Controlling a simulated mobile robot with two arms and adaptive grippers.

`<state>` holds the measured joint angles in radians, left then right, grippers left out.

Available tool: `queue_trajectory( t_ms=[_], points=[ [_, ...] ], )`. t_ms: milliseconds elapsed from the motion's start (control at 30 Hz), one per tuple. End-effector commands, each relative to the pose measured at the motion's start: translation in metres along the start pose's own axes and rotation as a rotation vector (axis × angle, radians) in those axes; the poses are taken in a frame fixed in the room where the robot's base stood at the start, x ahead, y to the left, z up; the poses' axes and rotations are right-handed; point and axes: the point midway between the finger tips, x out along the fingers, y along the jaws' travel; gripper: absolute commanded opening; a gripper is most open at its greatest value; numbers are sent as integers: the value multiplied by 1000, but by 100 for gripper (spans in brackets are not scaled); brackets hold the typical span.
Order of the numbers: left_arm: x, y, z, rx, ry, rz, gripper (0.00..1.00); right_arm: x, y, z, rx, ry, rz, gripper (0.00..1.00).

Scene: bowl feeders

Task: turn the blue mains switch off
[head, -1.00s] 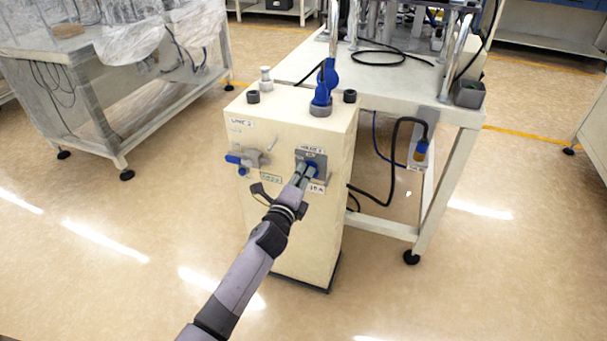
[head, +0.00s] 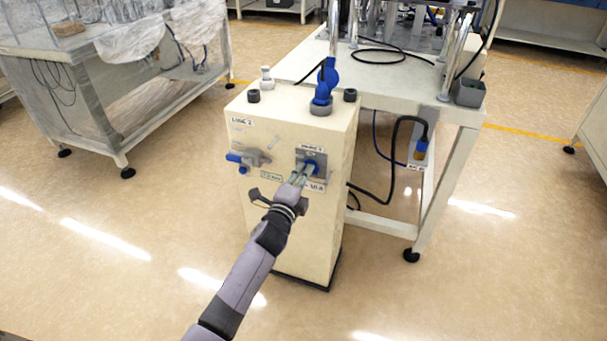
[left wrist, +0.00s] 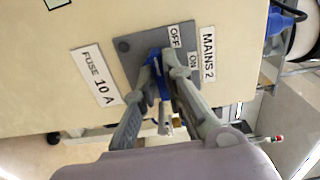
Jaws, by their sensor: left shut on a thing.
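The blue mains switch (head: 314,167) sits on a grey plate (head: 304,156) on the front of a cream cabinet. In the left wrist view the blue handle (left wrist: 158,62) shows between my fingers, beside the OFF and ON labels; a MAINS 2 label (left wrist: 209,57) is next to the plate. My left gripper (head: 301,173) is shut on the handle, with one finger on each side (left wrist: 160,72). The fingers hide part of it, and I cannot tell which label it points to. My right gripper is not in view.
A blue-handled valve (head: 246,158) is on the cabinet's left front. A blue fitting (head: 322,88) rises from its top. A white table (head: 415,90) with black cables stands behind to the right. A plastic-covered bench (head: 95,75) is at left. Floor in front is clear.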

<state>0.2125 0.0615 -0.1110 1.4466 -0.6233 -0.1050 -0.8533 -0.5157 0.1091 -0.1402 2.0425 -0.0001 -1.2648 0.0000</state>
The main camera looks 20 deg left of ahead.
Motion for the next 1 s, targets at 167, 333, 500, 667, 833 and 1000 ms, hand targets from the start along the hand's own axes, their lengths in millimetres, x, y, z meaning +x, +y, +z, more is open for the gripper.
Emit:
queue_trajectory(
  t_ms=[167,333,500,667,833,1000],
  points=[
    [0,1,1,-6,-2,2,12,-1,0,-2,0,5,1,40],
    [0,1,1,-4,-1,1,23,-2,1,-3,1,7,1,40],
    [0,0,0,-3,-1,1,30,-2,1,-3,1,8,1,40],
    [0,0,0,-2,-1,1,30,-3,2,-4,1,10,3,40],
    [-8,1,0,-1,0,1,30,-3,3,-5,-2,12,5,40],
    [-37,2,0,-2,0,3,30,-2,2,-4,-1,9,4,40]
  ],
)
